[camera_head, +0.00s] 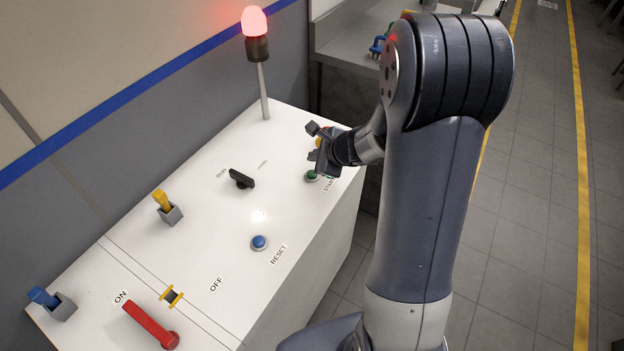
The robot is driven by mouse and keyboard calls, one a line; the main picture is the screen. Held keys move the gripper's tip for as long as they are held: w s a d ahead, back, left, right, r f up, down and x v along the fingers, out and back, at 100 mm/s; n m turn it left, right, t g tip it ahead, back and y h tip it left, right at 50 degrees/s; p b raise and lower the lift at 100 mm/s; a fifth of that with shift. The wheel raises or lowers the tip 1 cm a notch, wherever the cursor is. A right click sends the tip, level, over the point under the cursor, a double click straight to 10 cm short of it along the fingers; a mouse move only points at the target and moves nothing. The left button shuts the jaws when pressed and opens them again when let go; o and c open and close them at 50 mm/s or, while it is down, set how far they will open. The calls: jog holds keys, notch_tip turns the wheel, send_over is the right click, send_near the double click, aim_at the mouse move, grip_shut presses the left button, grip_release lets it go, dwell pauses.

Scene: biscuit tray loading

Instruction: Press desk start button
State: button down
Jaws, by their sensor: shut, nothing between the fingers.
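The green start button (312,176) sits near the right edge of the white desk top (215,240), beside a partly covered label that begins "STAR". My gripper (316,157) is just above and behind the button, its fingers shut and empty. I cannot tell whether a fingertip touches the button.
A blue RESET button (259,242), a black knob (241,179), a yellow lever (163,201), a blue lever (45,298) and a red ON/OFF handle (150,325) stand on the desk. A lamp post (257,50) glows red at the back. Open floor lies to the right.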

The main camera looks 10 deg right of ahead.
aim_at(309, 170)
jog(key=shift+f+b, duration=1.25)
jog(key=shift+f, duration=0.4)
jog(key=shift+f, duration=0.1)
dwell(0.7)
jog(key=shift+f+b, duration=0.3)
jog(key=shift+b, duration=0.25)
jog(key=shift+f+b, duration=0.55)
jog(key=shift+b, duration=0.05)
dwell(0.5)
jog(key=shift+r, duration=0.1)
jog(key=shift+r+p, duration=0.8)
jog(key=shift+r, duration=0.05)
jog(key=shift+r, duration=0.15)
notch_tip(309, 170, up, 5)
jog(key=p, duration=0.4)
jog(key=shift+f, duration=0.2)
dwell(0.4)
